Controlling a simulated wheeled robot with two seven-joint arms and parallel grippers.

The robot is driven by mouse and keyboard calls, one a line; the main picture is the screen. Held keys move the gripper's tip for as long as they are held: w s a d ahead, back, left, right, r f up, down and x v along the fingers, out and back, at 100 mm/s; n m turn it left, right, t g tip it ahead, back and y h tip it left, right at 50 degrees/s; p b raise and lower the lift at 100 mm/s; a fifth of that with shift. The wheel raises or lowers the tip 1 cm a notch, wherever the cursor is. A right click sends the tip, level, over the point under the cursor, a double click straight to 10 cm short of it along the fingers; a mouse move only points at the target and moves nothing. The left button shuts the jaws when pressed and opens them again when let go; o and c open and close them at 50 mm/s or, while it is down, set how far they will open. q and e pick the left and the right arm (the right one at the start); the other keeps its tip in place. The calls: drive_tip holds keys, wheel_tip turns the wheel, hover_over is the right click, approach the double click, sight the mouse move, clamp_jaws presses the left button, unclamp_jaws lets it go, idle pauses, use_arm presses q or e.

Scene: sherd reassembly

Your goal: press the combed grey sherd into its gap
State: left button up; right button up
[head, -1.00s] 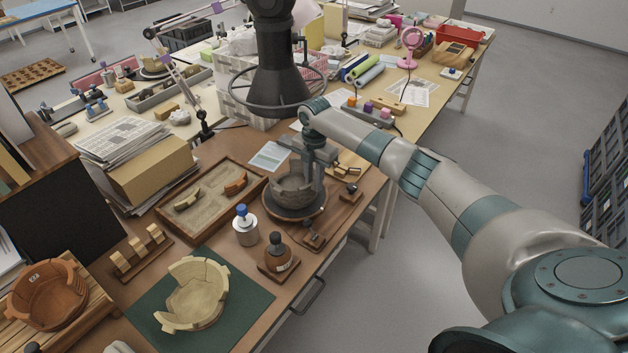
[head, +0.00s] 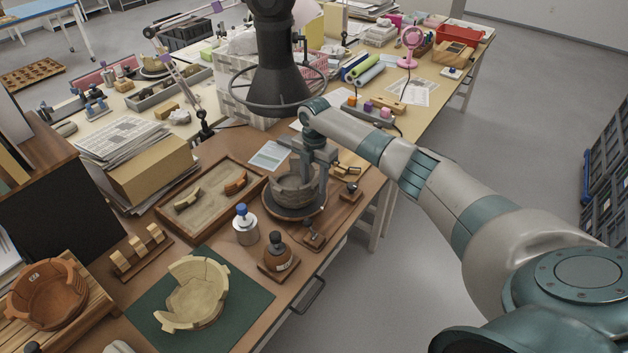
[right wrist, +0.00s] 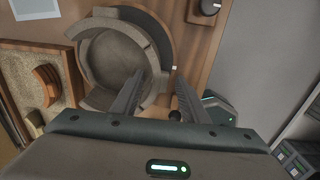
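The grey bowl (head: 288,188) stands on a dark round turntable (head: 297,215) near the right edge of the wooden bench. The right wrist view shows the bowl (right wrist: 110,57) from above, its wall curving towards my fingers. My right gripper (head: 314,172) is over the bowl's right rim, fingers pointing down. In the right wrist view, the fingers of my right gripper (right wrist: 158,100) stand apart, the left one close to the bowl wall. I cannot make out the combed sherd apart from the wall; the fingers hide that side. My left gripper is out of view.
A sand tray (head: 163,215) with sherds lies left of the bowl. A blue-capped bottle (head: 245,226) and brown jar (head: 279,260) stand in front. A cream bowl (head: 190,297) sits on a green mat (head: 245,298), a terracotta bowl (head: 45,293) further left.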

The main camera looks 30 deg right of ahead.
wheel_tip(320, 180, up, 17)
drive_tip(key=b, duration=0.4)
drive_tip(key=shift+r, duration=0.2)
idle(0.3)
drive_tip(key=shift+s, duration=0.1)
idle(0.9)
